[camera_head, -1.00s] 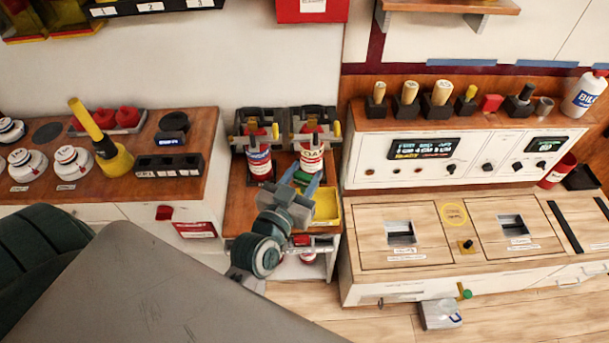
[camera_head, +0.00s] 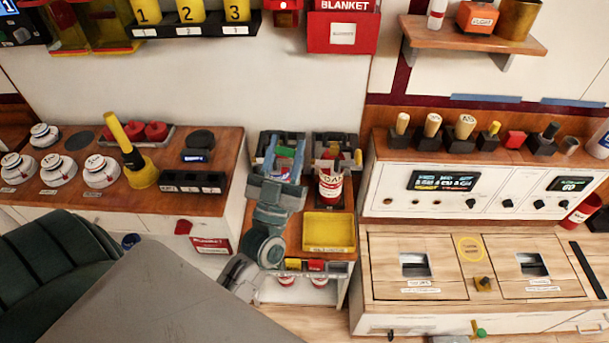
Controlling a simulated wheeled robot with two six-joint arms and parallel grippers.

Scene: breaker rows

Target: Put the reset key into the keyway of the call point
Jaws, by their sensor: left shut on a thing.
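My left gripper (camera_head: 285,158), with blue fingertips, is over the left part of the small wooden stand in the middle. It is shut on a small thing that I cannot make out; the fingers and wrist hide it. I cannot identify the reset key in this view. A small red box (camera_head: 287,5) on the wall at the top edge may be the call point; it is partly cut off and I cannot make out a keyway. The gripper is below it and apart from it. My right gripper is not in view.
A red-and-white can (camera_head: 330,185) stands right of the gripper, with an empty yellow tray (camera_head: 328,232) in front. A red blanket box (camera_head: 343,28) and a rack of yellow cylinders (camera_head: 190,30) are on the wall above. The wall between is clear.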

